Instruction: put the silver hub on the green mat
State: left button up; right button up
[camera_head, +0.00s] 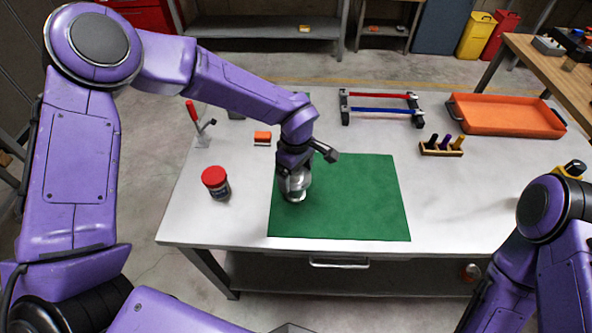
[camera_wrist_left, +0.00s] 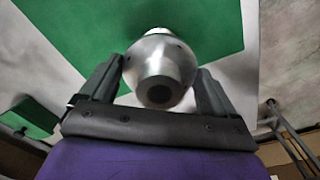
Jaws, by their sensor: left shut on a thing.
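The silver hub (camera_head: 295,188) is a round metal piece between the fingers of my left gripper (camera_head: 294,173). The gripper is shut on it, over the left part of the green mat (camera_head: 350,205). The hub also shows in the left wrist view (camera_wrist_left: 160,70), with a finger on each side and the mat (camera_wrist_left: 75,35) behind it. I cannot tell whether the hub's underside touches the mat. My right arm shows at the right edge of the head view, but its gripper is out of view.
A jar with a red lid (camera_head: 216,182) stands left of the mat. An orange block (camera_head: 262,138) and a red-handled clamp (camera_head: 199,125) are behind. A rack with red and blue bars (camera_head: 382,108), a peg holder (camera_head: 441,147) and an orange tray (camera_head: 506,116) stand further back. The mat's right part is clear.

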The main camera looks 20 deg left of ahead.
pick_arm(q)
jog(key=shift+f, duration=0.1)
jog(key=o, duration=1.1)
jog(key=shift+c, duration=0.2)
notch_tip(320, 180, up, 12)
jog(key=b, duration=0.1)
jog(key=shift+r+b, duration=0.2)
jog(key=shift+b, duration=0.15)
jog(key=shift+s, duration=0.1)
